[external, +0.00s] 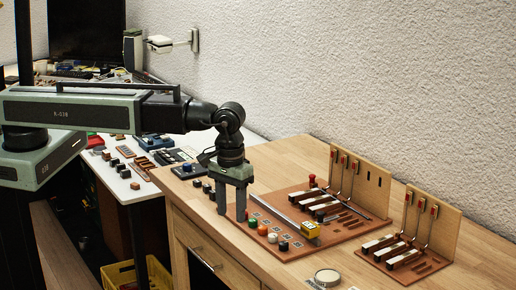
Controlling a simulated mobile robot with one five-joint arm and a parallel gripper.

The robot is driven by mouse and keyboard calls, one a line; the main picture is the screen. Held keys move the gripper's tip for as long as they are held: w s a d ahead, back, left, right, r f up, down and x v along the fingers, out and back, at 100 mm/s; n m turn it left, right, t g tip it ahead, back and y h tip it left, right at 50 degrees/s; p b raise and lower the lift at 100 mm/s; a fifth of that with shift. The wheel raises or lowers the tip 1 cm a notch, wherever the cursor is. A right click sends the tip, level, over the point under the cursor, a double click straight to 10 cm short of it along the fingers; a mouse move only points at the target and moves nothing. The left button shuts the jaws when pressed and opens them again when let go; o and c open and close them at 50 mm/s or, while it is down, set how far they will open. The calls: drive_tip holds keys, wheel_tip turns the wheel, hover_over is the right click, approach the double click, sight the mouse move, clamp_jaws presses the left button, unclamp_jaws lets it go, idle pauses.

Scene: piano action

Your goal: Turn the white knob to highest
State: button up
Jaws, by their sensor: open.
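The white knob (272,238) is small and sits in a row of coloured knobs along the front left edge of the brown board (340,229) on the wooden table. Its setting is too small to read. My gripper (231,213) points straight down, with its two fingers apart and nothing between them. It is to the left of the white knob, near the green knob (253,222) at the row's left end. I cannot tell how high the fingertips are above the table.
Upright wooden panels with hammers stand on the board (355,178) and on a second board (425,220) to the right. A round disc (327,277) lies at the front. The table's front edge is close to the knobs.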

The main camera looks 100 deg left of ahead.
sight(273, 235)
drive_tip(key=w+a+n, duration=0.1)
drive_tip(key=w, duration=0.2)
drive_tip(key=w+a+n, duration=0.1)
drive_tip(key=w+n, duration=0.1)
drive_tip(key=w, duration=0.2)
drive_tip(key=w+a+n, duration=0.2)
drive_tip(key=w, duration=0.1)
drive_tip(key=shift+w+r, duration=0.1)
drive_tip(key=shift+w, duration=0.1)
drive_tip(key=shift+s+a, duration=0.2)
drive_tip(key=shift+a, duration=0.05)
wheel_tip(273, 235, down, 8)
drive_tip(key=b, duration=0.8)
drive_tip(key=shift+r, duration=0.1)
clamp_jaws()
